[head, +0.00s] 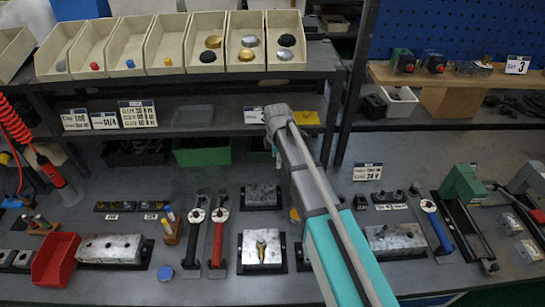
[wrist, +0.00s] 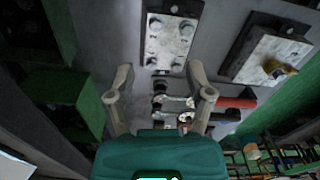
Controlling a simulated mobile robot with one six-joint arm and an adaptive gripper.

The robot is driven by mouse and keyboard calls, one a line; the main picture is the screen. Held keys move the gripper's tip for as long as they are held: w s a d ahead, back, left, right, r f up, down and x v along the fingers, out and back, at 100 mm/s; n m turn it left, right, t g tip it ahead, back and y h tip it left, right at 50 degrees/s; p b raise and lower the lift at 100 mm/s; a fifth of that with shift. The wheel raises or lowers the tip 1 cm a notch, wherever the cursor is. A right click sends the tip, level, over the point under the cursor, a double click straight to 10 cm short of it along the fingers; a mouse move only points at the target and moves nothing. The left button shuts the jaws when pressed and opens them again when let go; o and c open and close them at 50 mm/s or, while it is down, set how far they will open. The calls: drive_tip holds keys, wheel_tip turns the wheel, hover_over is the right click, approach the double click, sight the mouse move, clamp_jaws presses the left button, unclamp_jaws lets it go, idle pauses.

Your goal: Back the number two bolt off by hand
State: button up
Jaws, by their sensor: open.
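My gripper (head: 277,114) is at the end of my raised arm, above the back part of the bench. In the wrist view its two fingers (wrist: 158,76) are spread apart with nothing held. A metal block with several bolt heads (wrist: 170,40) lies ahead of the fingers, on a dark base. It appears to be the back block in the head view (head: 262,195), left of my arm. No bolt numbers are readable, so I cannot tell which bolt is number two. No finger touches a bolt.
A block with a brass fitting (head: 262,247) sits in front of it, also in the wrist view (wrist: 275,66). Red-handled (head: 217,240) and black-handled (head: 191,240) tools lie left. A shelf (head: 200,122) with labels and bins (head: 205,42) stands behind. A green bin (wrist: 78,100) is left in the wrist view.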

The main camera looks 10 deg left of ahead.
sight(272, 184)
drive_tip(key=shift+a+n, duration=0.5)
drive_tip(key=shift+a, duration=0.25)
wheel_tip(272, 184, down, 14)
drive_tip(key=b, duration=1.3)
drive_tip(key=shift+r+b, duration=0.15)
drive_tip(key=shift+b, duration=0.2)
clamp_jaws()
drive_tip(key=shift+n, duration=0.4)
